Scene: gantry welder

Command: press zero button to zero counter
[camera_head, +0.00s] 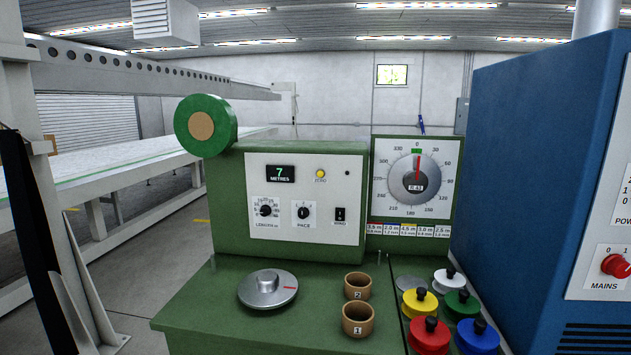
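The counter display (281,173) reads 7 METRES on the white panel of a green machine. The zero button (320,173) is a small yellow round button with a label reading ZERO under it, to the right of the display. Nothing covers the button or the display. Neither of my grippers shows in the head view.
A dial (414,181) with a red pointer stands right of the panel. Below are a silver knob (267,288), two brown cups (357,318) and several coloured bobbins (428,334). A blue cabinet (543,190) rises at right. A green reel (222,115) sits at upper left.

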